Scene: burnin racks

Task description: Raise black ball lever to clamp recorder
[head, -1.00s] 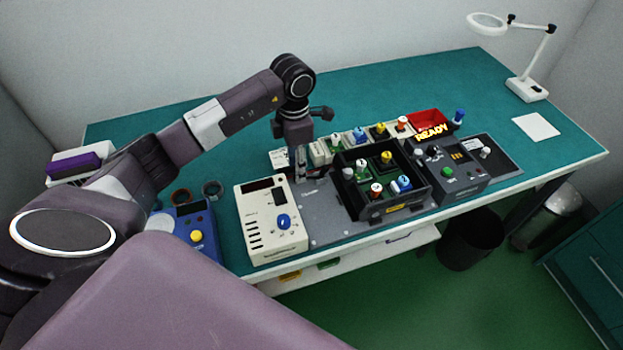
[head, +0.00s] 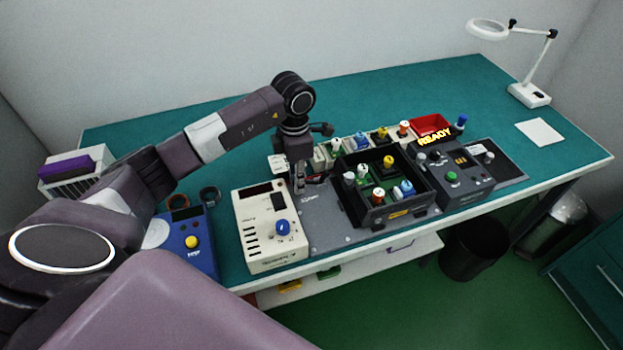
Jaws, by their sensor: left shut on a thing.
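My left gripper (head: 299,184) points down at the back left corner of the grey fixture plate (head: 325,225), just right of the cream unit. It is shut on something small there. The fingers hide it; by its place it is the black ball lever, but I cannot make out the ball. The cream unit (head: 262,250) has a dark display and a blue knob (head: 282,227). I cannot tell for sure which unit is the recorder. A black open box (head: 391,213) with several coloured knobs inside sits on the plate. My right gripper is not in view.
A dark grey unit (head: 462,188) with a green button and a READY sign above stands right of the box. A blue unit (head: 196,262) is at left. The back of the teal table (head: 400,95) is clear.

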